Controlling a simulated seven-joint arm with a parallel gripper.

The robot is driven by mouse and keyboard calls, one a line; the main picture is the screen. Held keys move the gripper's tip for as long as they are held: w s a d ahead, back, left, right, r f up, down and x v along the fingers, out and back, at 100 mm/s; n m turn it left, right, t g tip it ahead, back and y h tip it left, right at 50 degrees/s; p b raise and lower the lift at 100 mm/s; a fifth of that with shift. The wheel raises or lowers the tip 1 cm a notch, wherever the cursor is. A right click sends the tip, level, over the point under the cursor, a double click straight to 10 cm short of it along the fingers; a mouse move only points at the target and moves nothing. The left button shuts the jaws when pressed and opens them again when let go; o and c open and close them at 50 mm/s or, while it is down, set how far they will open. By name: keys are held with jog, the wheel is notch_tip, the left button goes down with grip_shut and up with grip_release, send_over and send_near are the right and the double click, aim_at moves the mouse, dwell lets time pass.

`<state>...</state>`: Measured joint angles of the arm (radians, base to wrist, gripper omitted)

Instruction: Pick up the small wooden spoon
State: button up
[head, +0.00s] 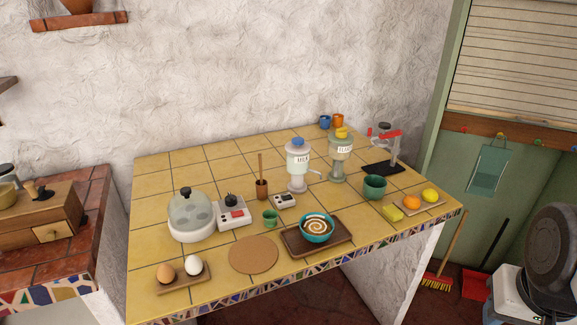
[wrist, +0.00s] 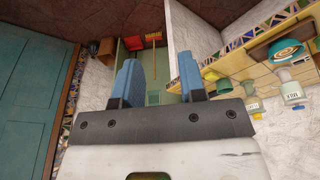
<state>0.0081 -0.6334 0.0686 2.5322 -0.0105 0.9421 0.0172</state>
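A thin wooden handle (head: 260,163), likely the small wooden spoon, stands upright in a small brown cup (head: 262,189) near the middle of the tiled counter in the head view. Its lower end is hidden inside the cup. My gripper (wrist: 159,62) shows in the wrist view with its two blue fingers apart and nothing between them. It is away from the counter, and the spoon cannot be made out in the wrist view.
Around the cup stand a domed white cooker (head: 190,215), a white device with a black knob (head: 233,212), a green cup (head: 270,218), a small white box (head: 285,201) and the milk dispenser (head: 297,168). A teal bowl (head: 317,229) sits in front on a brown tray (head: 346,242).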

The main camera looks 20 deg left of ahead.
jog(key=shift+o, duration=0.2)
dwell(0.3)
jog(key=w+a+r+n+g+y, duration=0.1)
jog(key=w+a+r+n, duration=0.3)
jog(key=w+a, duration=0.85)
jog(key=w+a+r+n, duration=0.35)
jog(key=w+a, duration=0.65)
jog(key=w, duration=0.5)
jog(key=w+a+f+n, duration=0.2)
jog(key=w+a, duration=0.1)
jog(key=a, duration=0.9)
jog(key=w+a+f+n+g, duration=0.1)
jog(key=w+a+f+n, duration=0.2)
jog(key=a, duration=0.8)
jog(key=w+a+f+n, duration=0.3)
jog(key=w+a, duration=0.2)
jog(key=a, duration=0.7)
jog(key=shift+a+f+y, duration=0.15)
jog(key=shift+a+y, duration=0.15)
jog(key=shift+n, duration=0.25)
jog(key=shift+w+a+f, duration=0.1)
jog(key=shift+f, duration=1.2)
